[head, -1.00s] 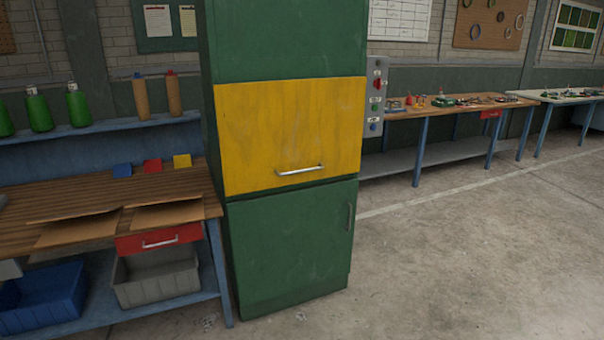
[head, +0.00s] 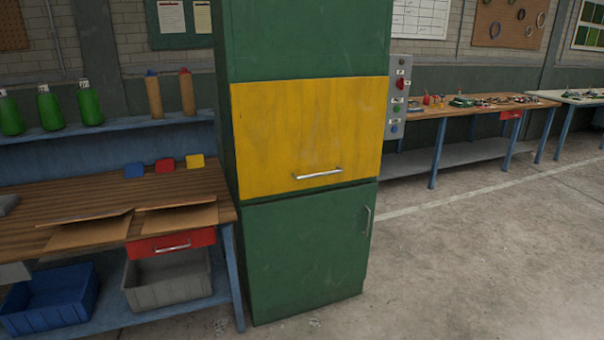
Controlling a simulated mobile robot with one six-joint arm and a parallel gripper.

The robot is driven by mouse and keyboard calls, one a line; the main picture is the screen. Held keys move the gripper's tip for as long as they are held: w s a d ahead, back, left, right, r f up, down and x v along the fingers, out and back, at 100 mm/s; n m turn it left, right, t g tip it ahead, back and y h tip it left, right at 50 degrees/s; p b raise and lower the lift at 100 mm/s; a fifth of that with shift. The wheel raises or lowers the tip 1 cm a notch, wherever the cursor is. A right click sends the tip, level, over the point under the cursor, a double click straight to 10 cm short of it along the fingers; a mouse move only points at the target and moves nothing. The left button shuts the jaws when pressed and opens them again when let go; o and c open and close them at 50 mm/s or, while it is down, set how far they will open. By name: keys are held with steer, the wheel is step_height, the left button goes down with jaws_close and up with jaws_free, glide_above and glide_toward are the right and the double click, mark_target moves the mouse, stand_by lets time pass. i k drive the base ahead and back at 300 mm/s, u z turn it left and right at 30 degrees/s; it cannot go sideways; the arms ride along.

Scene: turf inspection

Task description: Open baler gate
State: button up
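The baler is a tall green cabinet (head: 305,250) standing in the middle of the head view. Its gate is a yellow panel (head: 308,130) across the middle of the front, and it is closed flush. A silver bar handle (head: 318,174) sits near the lower edge of the gate. A grey control box (head: 397,100) with a red switch and coloured buttons is fixed at the baler's right side. A lower green door with a vertical handle (head: 367,220) is also closed. My gripper is not in view.
A wooden workbench (head: 80,198) with cardboard sheets, a red drawer (head: 170,244) and bins stands close on the left. More benches (head: 470,108) line the back right. The concrete floor (head: 480,260) in front and to the right is clear.

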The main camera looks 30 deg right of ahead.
mark_target(289, 135)
steer(key=u, duration=0.3)
steer(key=i, duration=1.4)
steer(key=z, duration=0.45)
